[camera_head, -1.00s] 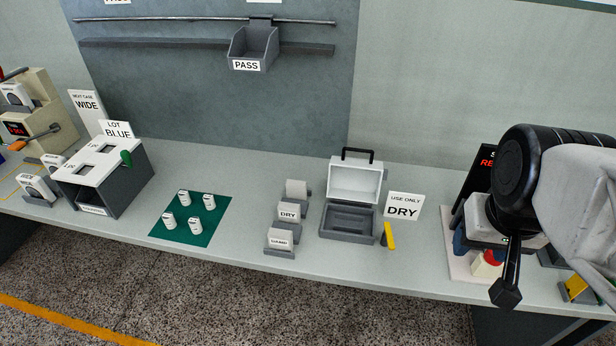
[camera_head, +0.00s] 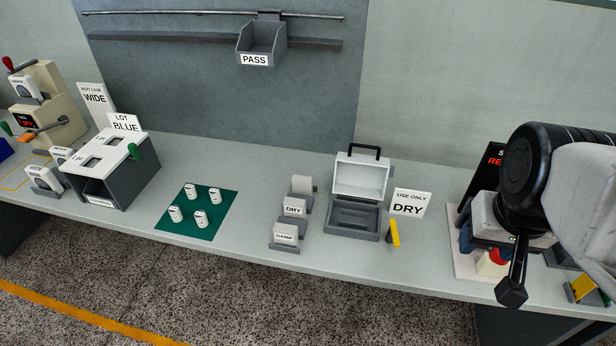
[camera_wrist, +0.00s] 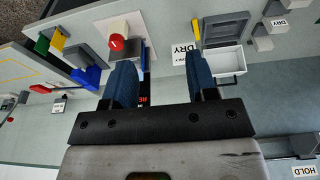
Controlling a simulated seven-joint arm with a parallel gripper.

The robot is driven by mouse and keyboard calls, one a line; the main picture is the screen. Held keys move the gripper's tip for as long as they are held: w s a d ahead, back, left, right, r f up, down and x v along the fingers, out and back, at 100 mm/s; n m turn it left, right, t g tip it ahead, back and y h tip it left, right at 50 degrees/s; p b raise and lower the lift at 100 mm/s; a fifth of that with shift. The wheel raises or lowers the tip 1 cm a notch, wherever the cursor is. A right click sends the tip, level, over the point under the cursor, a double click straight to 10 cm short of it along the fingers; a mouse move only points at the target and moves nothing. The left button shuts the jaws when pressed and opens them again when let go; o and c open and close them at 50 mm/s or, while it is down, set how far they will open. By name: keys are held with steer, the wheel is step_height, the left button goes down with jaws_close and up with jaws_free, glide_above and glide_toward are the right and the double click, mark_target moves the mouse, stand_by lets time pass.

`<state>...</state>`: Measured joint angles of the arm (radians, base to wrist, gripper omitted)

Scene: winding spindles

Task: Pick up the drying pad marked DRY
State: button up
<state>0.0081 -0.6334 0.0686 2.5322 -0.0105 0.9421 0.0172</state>
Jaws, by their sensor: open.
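The drying pad marked DRY (camera_head: 294,207) is a small white block in a grey holder, the middle one of three in a row on the bench. A white pad or roll (camera_head: 302,184) is behind it, and another labelled white block (camera_head: 285,234) is in front. In the wrist view the DRY pad (camera_wrist: 278,22) shows upside down near the top right. My gripper (camera_wrist: 161,85) is open and empty, its two blue fingers apart. In the head view it is far to the right of the pad, over the red-button station, and partly hidden by my wrist.
An open grey-and-white case (camera_head: 354,216), a yellow piece (camera_head: 394,233) and a USE ONLY DRY sign (camera_head: 408,203) stand between pad and gripper. The red button (camera_wrist: 116,42) is close to my fingers. A green mat (camera_head: 186,228) with several white spindles lies left of the pads.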

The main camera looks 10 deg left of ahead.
steer(key=shift+o, duration=0.4)
steer(key=m+g, duration=0.3)
steer(key=m, duration=1.5)
glide_above(294, 200)
steer(key=f, duration=2)
steer(key=shift+d+f, duration=0.3)
steer(key=shift+a+f, duration=0.25)
steer(key=shift+a, duration=0.05)
steer(key=shift+f, duration=0.1)
